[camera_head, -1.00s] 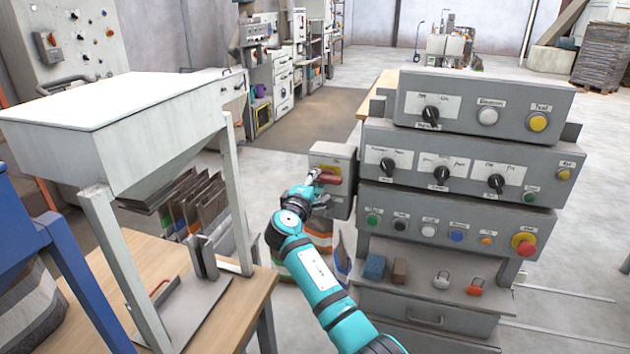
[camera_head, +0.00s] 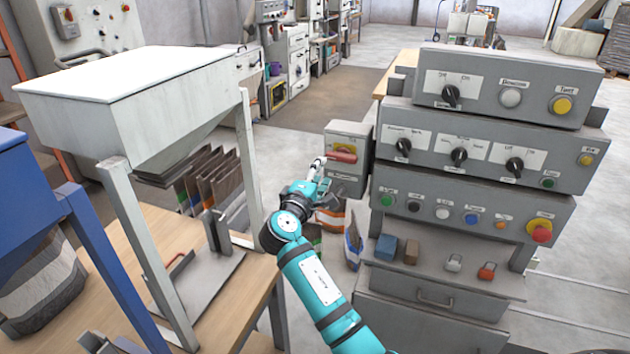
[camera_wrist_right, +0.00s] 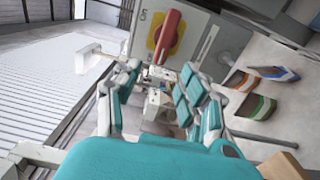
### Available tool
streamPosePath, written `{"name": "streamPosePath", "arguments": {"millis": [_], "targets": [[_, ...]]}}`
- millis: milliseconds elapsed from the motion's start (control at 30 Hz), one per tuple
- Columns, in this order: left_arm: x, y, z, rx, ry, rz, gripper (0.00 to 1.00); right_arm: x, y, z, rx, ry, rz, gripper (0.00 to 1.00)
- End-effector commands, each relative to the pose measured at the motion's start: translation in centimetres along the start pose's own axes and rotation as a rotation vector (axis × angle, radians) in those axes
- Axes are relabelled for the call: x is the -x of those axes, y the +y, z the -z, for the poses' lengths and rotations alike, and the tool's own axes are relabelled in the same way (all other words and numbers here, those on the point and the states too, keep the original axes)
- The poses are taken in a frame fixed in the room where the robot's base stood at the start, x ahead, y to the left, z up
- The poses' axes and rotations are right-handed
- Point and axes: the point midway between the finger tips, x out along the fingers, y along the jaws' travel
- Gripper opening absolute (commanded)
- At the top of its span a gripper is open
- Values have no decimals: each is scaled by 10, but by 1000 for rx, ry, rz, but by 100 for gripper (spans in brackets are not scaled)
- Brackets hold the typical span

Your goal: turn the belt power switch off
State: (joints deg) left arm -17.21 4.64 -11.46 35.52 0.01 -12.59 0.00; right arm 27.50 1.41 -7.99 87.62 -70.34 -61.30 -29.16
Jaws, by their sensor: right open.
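A grey switch box (camera_head: 346,182) stands left of the stacked control panels. It carries a red handle (camera_head: 343,157) on a yellow plate, and the handle lies roughly level in the head view. In the wrist view the red handle (camera_wrist_right: 168,35) is beyond the fingers, with an "On" mark beside the yellow plate; the rest of its label is unreadable. My right gripper (camera_head: 320,177) is open and empty, just left of and below the handle. In the wrist view, the open right gripper (camera_wrist_right: 158,85) shows a gap to the handle. My left gripper is not seen.
The control panels (camera_head: 470,205) with knobs and buttons rise close to the right. A white-topped hopper frame (camera_head: 130,85) stands on a wooden table (camera_head: 190,225) at the left. Bags (camera_head: 353,240) stand on the floor below the switch box.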

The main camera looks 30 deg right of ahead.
Motion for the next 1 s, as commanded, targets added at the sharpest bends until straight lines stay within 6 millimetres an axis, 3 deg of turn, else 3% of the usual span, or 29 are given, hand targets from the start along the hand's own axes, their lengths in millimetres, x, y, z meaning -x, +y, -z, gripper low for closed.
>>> {"name": "streamPosePath", "arguments": {"millis": [100,300,833,933,1000], "targets": [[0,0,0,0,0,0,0,21,0,0,-1,2,1,42],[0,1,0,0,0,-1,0,36,1,0,-1,0,0,42],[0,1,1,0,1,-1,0,37,0,0,0,1,1,42],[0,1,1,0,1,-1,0,37,-18,4,10,21,27,42],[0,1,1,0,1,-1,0,38,-46,10,23,56,71,42]]}}
